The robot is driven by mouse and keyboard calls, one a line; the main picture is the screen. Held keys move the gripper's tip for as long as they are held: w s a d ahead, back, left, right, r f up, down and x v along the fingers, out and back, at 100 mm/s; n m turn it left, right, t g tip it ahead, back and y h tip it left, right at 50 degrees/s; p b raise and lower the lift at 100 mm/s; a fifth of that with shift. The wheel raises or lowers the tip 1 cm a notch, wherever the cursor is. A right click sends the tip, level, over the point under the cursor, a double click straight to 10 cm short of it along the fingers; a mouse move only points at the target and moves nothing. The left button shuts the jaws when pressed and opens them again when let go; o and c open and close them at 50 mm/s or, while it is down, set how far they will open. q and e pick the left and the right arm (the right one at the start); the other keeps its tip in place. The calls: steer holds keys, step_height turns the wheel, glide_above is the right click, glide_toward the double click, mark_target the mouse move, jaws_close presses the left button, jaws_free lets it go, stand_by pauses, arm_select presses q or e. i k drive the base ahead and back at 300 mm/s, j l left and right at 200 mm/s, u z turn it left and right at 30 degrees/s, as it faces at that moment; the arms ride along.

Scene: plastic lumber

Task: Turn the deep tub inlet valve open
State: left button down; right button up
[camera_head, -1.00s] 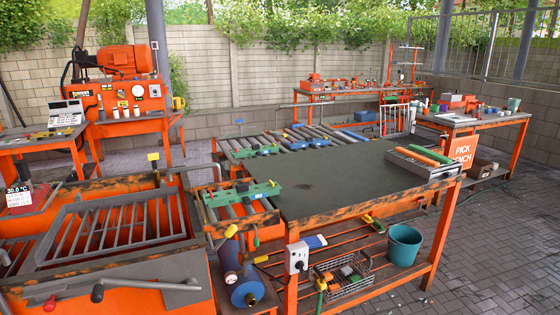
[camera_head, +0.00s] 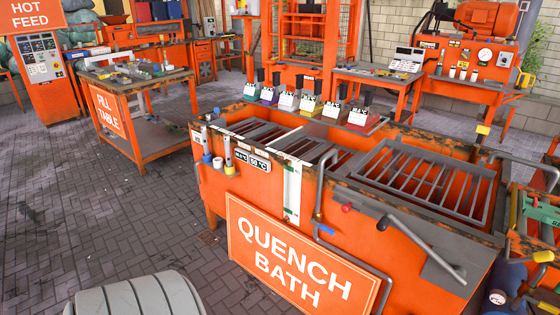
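The orange quench bath (camera_head: 235,205) fills the middle and right, with a grey slatted rack (camera_head: 425,180) in its right section and grey bars in its left section. A bent grey pipe (camera_head: 320,180) comes over the front rim. A blue handle (camera_head: 325,229) sits on that pipe, and a red knob (camera_head: 347,208) is beside it. I cannot tell which fitting is the deep tub inlet valve. Neither gripper is in view.
A "QUENCH BATH" sign (camera_head: 295,262) covers part of the front. Several labelled indicator blocks (camera_head: 310,104) stand along the back rim. The fill table (camera_head: 150,136) is at the left, the hot feed cabinet (camera_head: 45,75) behind it. Paved floor (camera_head: 90,220) at the left is clear.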

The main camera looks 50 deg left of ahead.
mark_target(330, 231)
steer(key=u, duration=1.35)
